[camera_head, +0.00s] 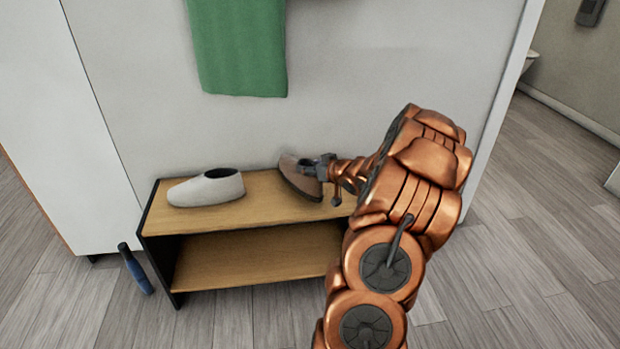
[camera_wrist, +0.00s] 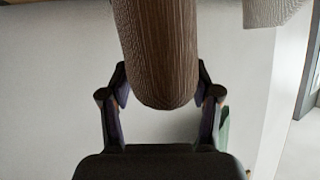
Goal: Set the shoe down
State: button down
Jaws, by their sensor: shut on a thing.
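A brown shoe (camera_head: 299,178) with a pale sole edge is at the right part of the wooden shoe rack's top shelf (camera_head: 262,207). My gripper (camera_head: 318,169) is shut on it from the right. In the wrist view the brown shoe (camera_wrist: 158,50) fills the upper middle, between the two fingers of my gripper (camera_wrist: 160,90). Whether the shoe touches the shelf or is held just above it I cannot tell. A white shoe (camera_head: 206,188) stands on the left part of the top shelf, apart from the brown one.
The rack's lower shelf (camera_head: 255,257) looks empty where visible; my arm hides its right end. A green towel (camera_head: 238,45) hangs on the wall above. A blue-handled item (camera_head: 137,270) leans at the rack's left side. Open floor lies in front.

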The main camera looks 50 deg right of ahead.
jog(key=shift+w+d+f, duration=0.1)
jog(key=shift+w, duration=0.25)
notch_tip(320, 180, down, 3)
jog(key=shift+f+b, duration=0.2)
jog(key=shift+b, duration=0.9)
jog(key=shift+r, duration=0.1)
jog(key=shift+c, duration=1.2)
grip_release()
jog(key=shift+s, duration=0.1)
jog(key=p+v, duration=0.3)
jog(key=v, duration=0.9)
